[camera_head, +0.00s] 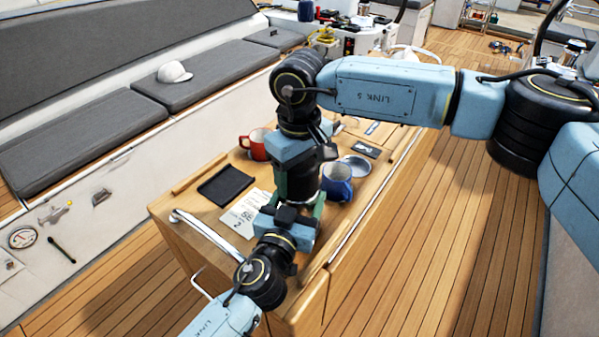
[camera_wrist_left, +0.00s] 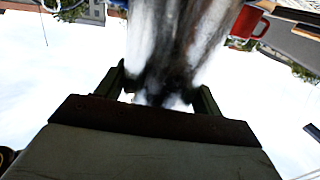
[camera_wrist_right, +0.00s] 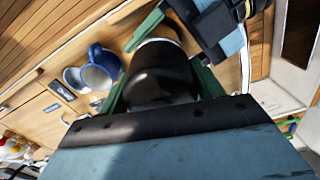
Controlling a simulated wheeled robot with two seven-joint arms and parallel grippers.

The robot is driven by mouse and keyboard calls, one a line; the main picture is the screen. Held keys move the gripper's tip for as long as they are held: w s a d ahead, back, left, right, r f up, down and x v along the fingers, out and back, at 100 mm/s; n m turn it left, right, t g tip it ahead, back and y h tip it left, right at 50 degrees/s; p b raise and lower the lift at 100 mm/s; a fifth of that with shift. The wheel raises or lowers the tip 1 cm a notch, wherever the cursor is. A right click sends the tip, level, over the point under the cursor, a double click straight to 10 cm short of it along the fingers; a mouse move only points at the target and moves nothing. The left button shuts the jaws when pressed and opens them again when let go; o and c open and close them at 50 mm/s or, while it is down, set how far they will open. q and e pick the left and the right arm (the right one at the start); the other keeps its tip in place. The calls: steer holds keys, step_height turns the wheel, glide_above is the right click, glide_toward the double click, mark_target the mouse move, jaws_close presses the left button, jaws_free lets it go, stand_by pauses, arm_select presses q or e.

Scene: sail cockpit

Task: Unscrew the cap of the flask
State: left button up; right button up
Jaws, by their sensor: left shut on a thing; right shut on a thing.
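The flask is a silvery, shiny cylinder (camera_wrist_left: 180,45) in the left wrist view. My left gripper (camera_wrist_left: 158,85) is shut on its body. In the head view the flask is mostly hidden where my two grippers meet over the table. Its cap is black and rounded (camera_wrist_right: 162,75) in the right wrist view, with a pale rim at its far end. My right gripper (camera_wrist_right: 165,62) comes from above and is shut around the cap. In the head view my left gripper (camera_head: 300,215) sits just below my right one (camera_head: 301,185). I cannot tell whether the cap's thread is engaged.
The wooden table (camera_head: 190,200) holds a red mug (camera_head: 258,148), a black tray (camera_head: 226,186), a printed sheet (camera_head: 240,216), a blue mug (camera_head: 337,184) and a round dish (camera_head: 358,166). The blue mug stands close right of my grippers. A metal rail (camera_head: 205,232) runs along the near end.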

steer(key=n, duration=0.3)
steer(key=o, duration=1.1)
